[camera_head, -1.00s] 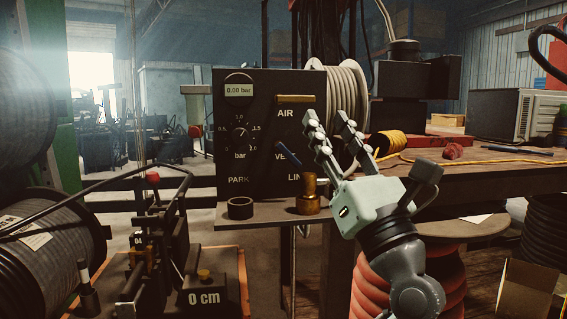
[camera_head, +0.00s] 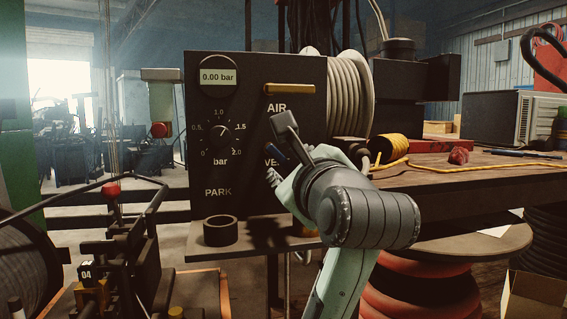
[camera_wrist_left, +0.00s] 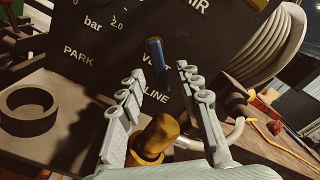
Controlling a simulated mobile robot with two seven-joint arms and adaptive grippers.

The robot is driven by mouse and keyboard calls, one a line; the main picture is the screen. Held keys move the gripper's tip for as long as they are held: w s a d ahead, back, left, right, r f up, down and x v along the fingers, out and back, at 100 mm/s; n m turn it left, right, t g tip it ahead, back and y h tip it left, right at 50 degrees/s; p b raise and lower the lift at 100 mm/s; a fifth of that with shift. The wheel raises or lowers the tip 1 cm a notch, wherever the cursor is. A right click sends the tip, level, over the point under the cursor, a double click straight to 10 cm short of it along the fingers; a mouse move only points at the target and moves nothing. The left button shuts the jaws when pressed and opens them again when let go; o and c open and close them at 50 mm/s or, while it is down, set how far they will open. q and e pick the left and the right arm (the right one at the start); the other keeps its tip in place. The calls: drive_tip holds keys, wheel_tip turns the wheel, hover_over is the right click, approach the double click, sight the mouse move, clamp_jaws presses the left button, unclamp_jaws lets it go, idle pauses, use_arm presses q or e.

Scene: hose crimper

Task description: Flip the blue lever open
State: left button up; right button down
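The blue lever (camera_head: 275,153) sticks out from the front of the black panel (camera_head: 210,110), near the partly covered "VE…" label. In the left wrist view the blue lever (camera_wrist_left: 155,55) stands nearly upright, between and beyond my two fingers. My left gripper (camera_wrist_left: 160,76) is open, with one finger on each side of the lever and visible gaps. In the head view my left gripper (camera_head: 275,178) is just below the lever, mostly hidden by my own wrist. My right gripper is not in view.
A brass fitting (camera_wrist_left: 157,137) sits low between my fingers. A black ring (camera_head: 220,231) stands on the shelf to the left. A yellow handle (camera_head: 290,89) is above on the panel. A hose coil (camera_head: 350,95) and the workbench (camera_head: 450,178) are at the right.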

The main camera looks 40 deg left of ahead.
sight(284, 163)
use_arm(q)
drive_tip(key=shift+x, duration=1.6)
drive_tip(key=shift+c, duration=0.4)
clamp_jaws()
